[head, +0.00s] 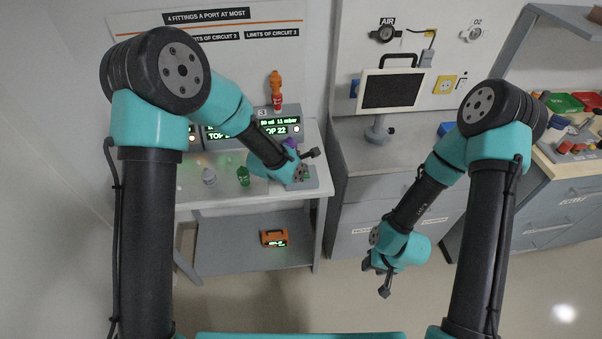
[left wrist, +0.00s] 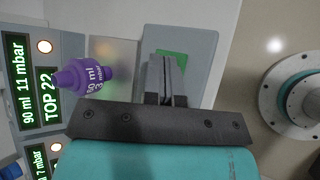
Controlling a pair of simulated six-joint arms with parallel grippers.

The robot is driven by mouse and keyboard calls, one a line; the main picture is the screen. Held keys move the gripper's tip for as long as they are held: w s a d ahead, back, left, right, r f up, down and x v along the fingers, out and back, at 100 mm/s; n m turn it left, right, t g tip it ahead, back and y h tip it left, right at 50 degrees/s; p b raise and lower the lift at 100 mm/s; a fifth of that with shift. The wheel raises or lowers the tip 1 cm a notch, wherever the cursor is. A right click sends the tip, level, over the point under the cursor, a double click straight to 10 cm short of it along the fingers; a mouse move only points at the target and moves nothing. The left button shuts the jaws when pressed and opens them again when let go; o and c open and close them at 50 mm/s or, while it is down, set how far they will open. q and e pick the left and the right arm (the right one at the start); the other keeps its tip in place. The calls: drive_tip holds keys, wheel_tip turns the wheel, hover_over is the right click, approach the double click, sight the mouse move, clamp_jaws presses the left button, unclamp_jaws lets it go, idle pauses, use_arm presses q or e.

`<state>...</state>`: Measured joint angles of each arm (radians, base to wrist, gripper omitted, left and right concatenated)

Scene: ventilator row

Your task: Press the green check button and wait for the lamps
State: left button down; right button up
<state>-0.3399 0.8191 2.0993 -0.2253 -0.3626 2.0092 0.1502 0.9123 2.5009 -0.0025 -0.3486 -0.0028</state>
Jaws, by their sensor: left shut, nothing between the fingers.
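The green check button (left wrist: 172,51) sits on a grey box at the right end of the bench and is partly hidden behind my left fingers. My left gripper (head: 308,163) is over this box in the head view. In the left wrist view its fingers (left wrist: 166,62) are shut together with nothing between them, and their tips overlap the button. I cannot tell whether they touch it. My right gripper (head: 378,278) hangs open and empty over the floor.
A purple fitting (left wrist: 83,75) stands close beside my left gripper. A green fitting (head: 243,175) and a grey one (head: 209,176) stand on the bench. A monitor (head: 391,90) stands to the right.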

idle(0.4)
use_arm(q)
drive_tip(key=shift+r, duration=0.75)
drive_tip(key=shift+r, duration=0.1)
drive_tip(key=shift+r, duration=2.45)
drive_tip(key=shift+f, duration=0.1)
